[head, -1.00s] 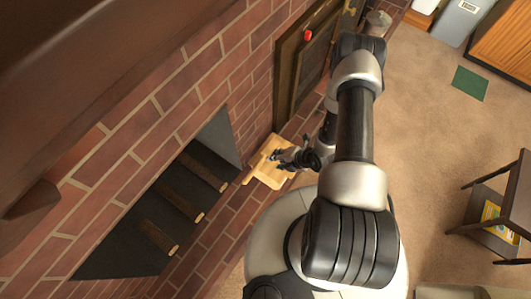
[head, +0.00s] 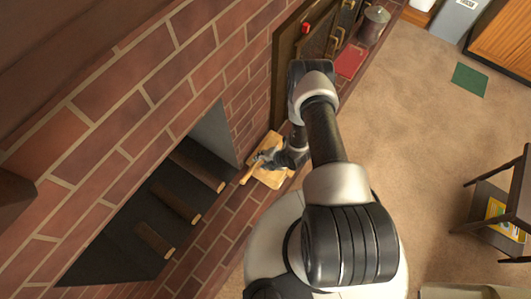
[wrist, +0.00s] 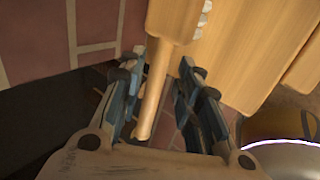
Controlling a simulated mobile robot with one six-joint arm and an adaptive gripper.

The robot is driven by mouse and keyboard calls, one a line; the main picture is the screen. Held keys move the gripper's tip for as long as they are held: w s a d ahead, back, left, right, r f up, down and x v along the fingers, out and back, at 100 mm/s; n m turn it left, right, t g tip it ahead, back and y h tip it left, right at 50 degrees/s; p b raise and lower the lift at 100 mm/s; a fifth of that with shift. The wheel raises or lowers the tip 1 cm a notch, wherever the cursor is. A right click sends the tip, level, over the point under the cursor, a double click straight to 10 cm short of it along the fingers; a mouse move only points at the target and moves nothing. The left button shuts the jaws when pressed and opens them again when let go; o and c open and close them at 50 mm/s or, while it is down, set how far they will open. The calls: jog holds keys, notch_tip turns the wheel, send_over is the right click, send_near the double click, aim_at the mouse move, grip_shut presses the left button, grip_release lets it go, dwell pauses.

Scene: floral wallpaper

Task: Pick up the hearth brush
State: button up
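The hearth brush (wrist: 176,20) shows in the wrist view as a light wooden piece with whitish bristles at its right edge and a thin handle pointing down. My gripper (wrist: 165,68) is open, with one dark finger on each side of the handle. The handle lies between the fingers, and I see a gap on both sides. In the head view my gripper (head: 264,157) is at the hearth ledge, over a light wooden board, and the brush handle (head: 250,172) sticks out at its left. The brush head is largely hidden there.
The wooden board (head: 272,179) lies on the brick ledge beside the firebox, which holds several logs (head: 175,201). A dark framed panel (head: 285,75), a red flat item (head: 350,61) and a metal canister (head: 374,25) stand farther along.

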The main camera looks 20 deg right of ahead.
jog(key=b+x, duration=0.1)
jog(key=x, duration=0.2)
jog(key=shift+w+f, duration=0.25)
jog(key=shift+f, duration=0.05)
jog(key=shift+c, duration=0.6)
grip_shut()
